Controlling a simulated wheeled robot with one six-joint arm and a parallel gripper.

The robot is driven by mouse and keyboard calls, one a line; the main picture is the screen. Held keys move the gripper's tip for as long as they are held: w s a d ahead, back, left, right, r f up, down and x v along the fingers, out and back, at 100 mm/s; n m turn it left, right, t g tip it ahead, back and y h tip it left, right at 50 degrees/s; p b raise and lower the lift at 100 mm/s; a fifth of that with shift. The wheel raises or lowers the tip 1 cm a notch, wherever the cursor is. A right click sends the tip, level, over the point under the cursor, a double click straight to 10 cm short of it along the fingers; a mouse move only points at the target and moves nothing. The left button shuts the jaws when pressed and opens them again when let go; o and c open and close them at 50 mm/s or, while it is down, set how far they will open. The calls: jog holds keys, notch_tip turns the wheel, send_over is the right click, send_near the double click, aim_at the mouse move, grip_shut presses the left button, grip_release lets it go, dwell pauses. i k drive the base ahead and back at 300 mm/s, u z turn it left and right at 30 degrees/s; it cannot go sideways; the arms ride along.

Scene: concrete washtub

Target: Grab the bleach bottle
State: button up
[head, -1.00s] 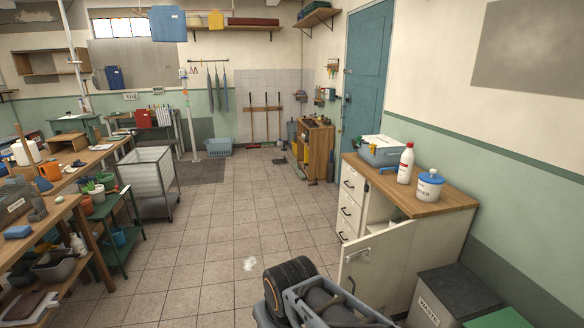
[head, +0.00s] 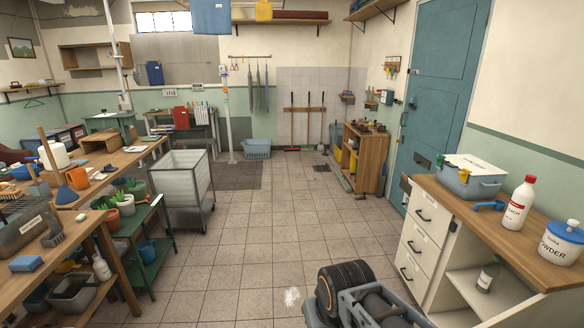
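A white bottle with a red cap and a red label (head: 517,203), which looks like the bleach bottle, stands upright on the wooden top of the white cabinet (head: 415,246) at the right. Its label is too small to read fully. Grey and black parts of my arm show at the bottom, right of centre, apart from the bottle. My gripper's fingers cannot be made out in the head view.
A white powder tub with a blue lid (head: 562,243) stands right of the bottle; a lidded grey box (head: 468,178) and blue scoop (head: 491,206) are to its left. The cabinet's open compartment holds a small bottle (head: 488,274). The tiled floor (head: 255,235) ahead is clear.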

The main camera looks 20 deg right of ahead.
aim_at(523, 198)
jog(key=z, duration=0.25)
jog(key=i, duration=2.15)
jog(key=z, duration=1.05)
jog(key=i, duration=1.1)
jog(key=z, duration=1.8)
jog(key=i, duration=0.75)
jog(key=z, duration=0.6)
